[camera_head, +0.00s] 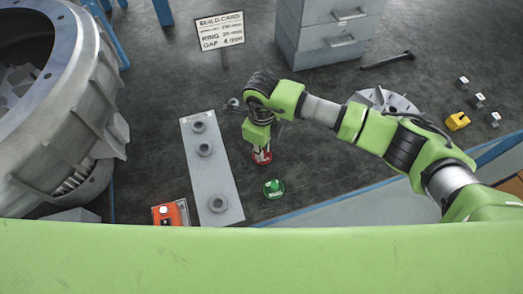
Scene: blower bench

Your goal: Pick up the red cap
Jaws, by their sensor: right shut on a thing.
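The red cap (261,158) is on the dark bench surface, to the right of the grey plate. My right gripper (261,149) comes down on it from above and is shut on it. The gripper covers the cap's upper part. I cannot tell whether the cap touches the surface or is slightly above it. My left gripper is not in view.
A green cap (274,189) lies just below the red one. A grey plate (212,174) with several round bosses is to the left. An orange box (170,213), build card (220,31), grey drawers (328,30) and yellow block (457,121) stand around. A large grey blower housing (70,100) fills the left.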

